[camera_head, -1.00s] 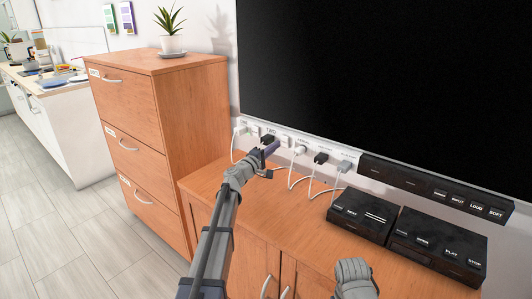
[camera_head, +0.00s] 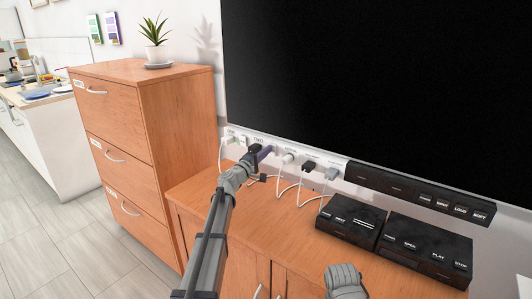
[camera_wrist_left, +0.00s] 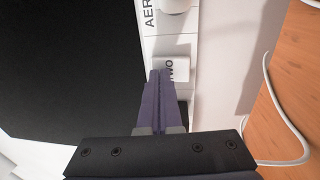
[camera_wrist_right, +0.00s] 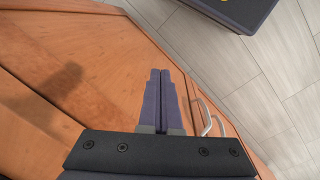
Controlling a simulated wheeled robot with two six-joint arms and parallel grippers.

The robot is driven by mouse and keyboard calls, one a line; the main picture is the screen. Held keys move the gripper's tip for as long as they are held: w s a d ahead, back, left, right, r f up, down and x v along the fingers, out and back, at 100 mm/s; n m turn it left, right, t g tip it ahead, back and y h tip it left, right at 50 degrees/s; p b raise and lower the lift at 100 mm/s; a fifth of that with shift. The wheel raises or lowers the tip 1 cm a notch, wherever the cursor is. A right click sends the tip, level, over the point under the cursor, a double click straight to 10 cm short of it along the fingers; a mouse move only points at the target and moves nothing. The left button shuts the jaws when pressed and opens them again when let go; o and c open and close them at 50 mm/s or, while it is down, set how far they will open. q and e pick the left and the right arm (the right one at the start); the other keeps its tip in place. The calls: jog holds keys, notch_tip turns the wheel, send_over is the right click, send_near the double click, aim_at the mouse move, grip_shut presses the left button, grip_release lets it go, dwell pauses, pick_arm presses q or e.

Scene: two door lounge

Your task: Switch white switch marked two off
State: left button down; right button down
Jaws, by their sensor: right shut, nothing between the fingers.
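In the head view, the left gripper (camera_head: 264,153) is at the strip below the black screen and hides the switch. My right gripper (camera_wrist_right: 160,73) is shut and empty, over the wooden cabinet's front side in the right wrist view.
White and black plugs with cables (camera_head: 307,168) line the strip (camera_head: 320,158) right of my left gripper. Two black boxes (camera_head: 349,219) stand on the low cabinet (camera_head: 285,215). A tall drawer cabinet (camera_head: 150,140) with a potted plant (camera_head: 156,42) stands at the left.

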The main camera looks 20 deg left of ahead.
pick_arm(q)
jog(key=r+p+v, duration=0.1)
jog(key=r+v, duration=0.2)
jog(key=v, duration=1)
jog(key=shift+s+p, duration=0.4)
jog(key=shift+s, duration=0.1)
jog(key=shift+a, duration=0.2)
